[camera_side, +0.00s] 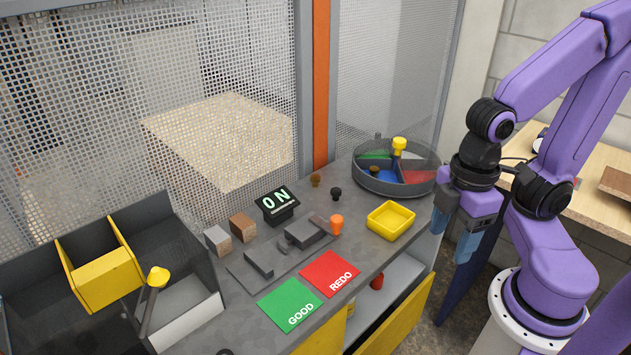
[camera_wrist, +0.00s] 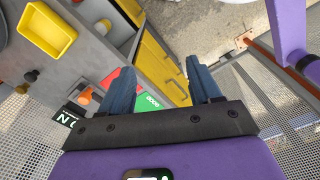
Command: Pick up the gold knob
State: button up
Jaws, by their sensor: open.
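A small brownish-gold knob (camera_side: 315,180) stands upright at the back of the grey bench, left of a black knob (camera_side: 336,193). It also appears in the wrist view (camera_wrist: 21,89), at the left edge. A second brownish-gold knob (camera_side: 374,171) shows partly inside the round divided tray; its lower part is hidden by the rim. My gripper (camera_side: 452,243) is open and empty, fingers pointing down, beyond the bench's right edge and well apart from both. In the wrist view nothing is between my fingers (camera_wrist: 160,68).
The round tray (camera_side: 397,189) holds a yellow knob (camera_side: 399,146). A yellow bin (camera_side: 391,220), an orange knob (camera_side: 337,224) and an ON display (camera_side: 277,205) stand on the bench. Green GOOD (camera_side: 285,300) and red REDO (camera_side: 329,268) pads lie in front. Mesh panels (camera_side: 230,80) stand behind.

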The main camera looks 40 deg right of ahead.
aim_at(316, 177)
notch_tip(316, 177, up, 5)
jog(key=w+a+f+m+t+y, duration=0.1)
jog(key=w+a+m+y, duration=0.2)
jog(key=w+a+y, duration=0.3)
jog(key=w+a+m+t, duration=0.1)
jog(key=w+m+t, duration=0.35)
jog(key=w, duration=0.75)
jog(key=w+d+m+t+h, duration=0.35)
jog(key=w+d, duration=0.25)
jog(key=d, duration=0.3)
jog(key=w+d+m+t+h, duration=0.35)
jog(key=w+d+h, duration=0.2)
jog(key=d, duration=0.25)
notch_tip(316, 177, down, 13)
jog(key=shift+g, duration=0.35)
jog(key=x, duration=1.1)
jog(key=shift+w+d+r, duration=0.1)
jog(key=shift+w+d, duration=0.05)
jog(key=shift+w, duration=0.3)
jog(key=shift+x, duration=2.85)
